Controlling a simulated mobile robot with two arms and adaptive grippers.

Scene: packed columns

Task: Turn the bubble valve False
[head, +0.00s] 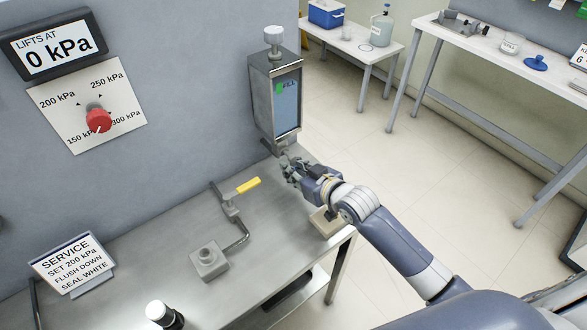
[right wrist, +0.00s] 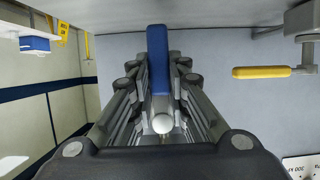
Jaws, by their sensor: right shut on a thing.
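My right gripper (head: 288,166) is at the foot of the tall metal case with the blue FILL panel (head: 287,100), above the bench's far right corner. In the right wrist view my right gripper (right wrist: 160,75) is shut on a blue handle (right wrist: 159,55), which stands between its fingers. A round grey knob end (right wrist: 162,124) shows below the handle. The fingers hide this valve in the head view. A yellow-handled valve (head: 246,186) stands on a pipe to the left, apart from the gripper; its handle also shows in the right wrist view (right wrist: 262,72). My left gripper is not in view.
A red dial (head: 98,121) on a pressure plate and a 0 kPa display (head: 52,46) are on the wall. A SERVICE sign (head: 72,263), a grey block fitting (head: 209,260) and a dark bottle (head: 162,314) stand on the steel bench (head: 150,262). Open floor lies to the right.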

